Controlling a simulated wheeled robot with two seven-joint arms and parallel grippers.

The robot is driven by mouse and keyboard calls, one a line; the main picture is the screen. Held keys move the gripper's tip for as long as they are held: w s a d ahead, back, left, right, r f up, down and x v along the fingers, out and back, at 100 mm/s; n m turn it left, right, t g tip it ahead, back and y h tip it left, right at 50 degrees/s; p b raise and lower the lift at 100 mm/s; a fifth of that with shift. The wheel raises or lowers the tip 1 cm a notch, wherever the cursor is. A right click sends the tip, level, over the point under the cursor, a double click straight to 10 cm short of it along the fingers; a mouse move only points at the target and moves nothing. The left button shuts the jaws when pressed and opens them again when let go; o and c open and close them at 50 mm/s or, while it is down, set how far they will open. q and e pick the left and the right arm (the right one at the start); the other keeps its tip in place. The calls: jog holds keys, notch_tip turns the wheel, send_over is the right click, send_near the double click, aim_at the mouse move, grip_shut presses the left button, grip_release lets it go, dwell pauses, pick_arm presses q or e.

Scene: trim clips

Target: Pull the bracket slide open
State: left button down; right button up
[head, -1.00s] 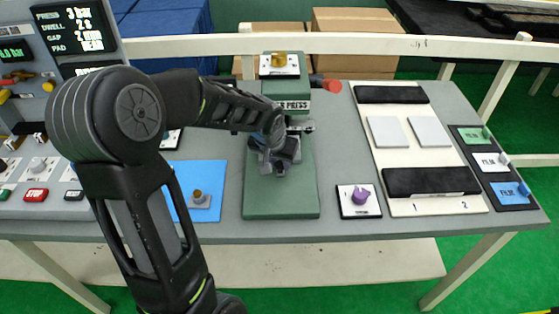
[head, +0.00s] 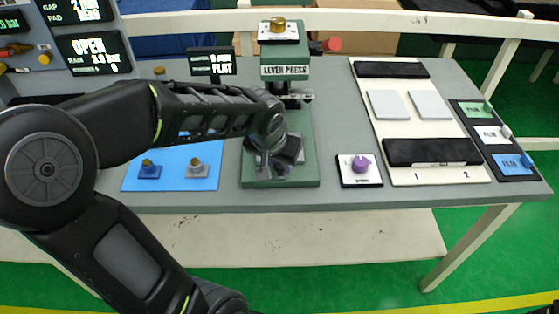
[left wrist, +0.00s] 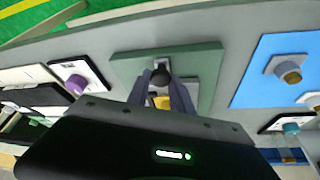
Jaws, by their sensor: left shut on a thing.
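The green lever press (head: 285,70) stands on the grey bench, with its green base plate (head: 305,178) reaching to the bench's front. My left gripper (head: 278,168) is low over the front part of that base plate. In the left wrist view its fingers (left wrist: 161,84) are closed around a dark knob (left wrist: 161,72), seemingly the bracket slide's handle. A yellow piece (left wrist: 162,102) shows between the fingers. The rest of the slide is hidden by my gripper and wrist. My right gripper is not in view.
A blue mat (head: 170,180) with two small brass-topped parts lies left of the press. A purple knob box (head: 360,170) stands right of it. A cream board (head: 410,128) with pads 1 and 2 lies further right. A red lever knob (head: 333,44) sticks out from the press.

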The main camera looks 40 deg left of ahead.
pick_arm(q)
jog(key=c, duration=1.2)
grip_release()
jog(key=shift+o, duration=0.2)
jog(key=v, duration=0.7)
jog(key=shift+r, duration=0.4)
jog(key=shift+s, duration=0.15)
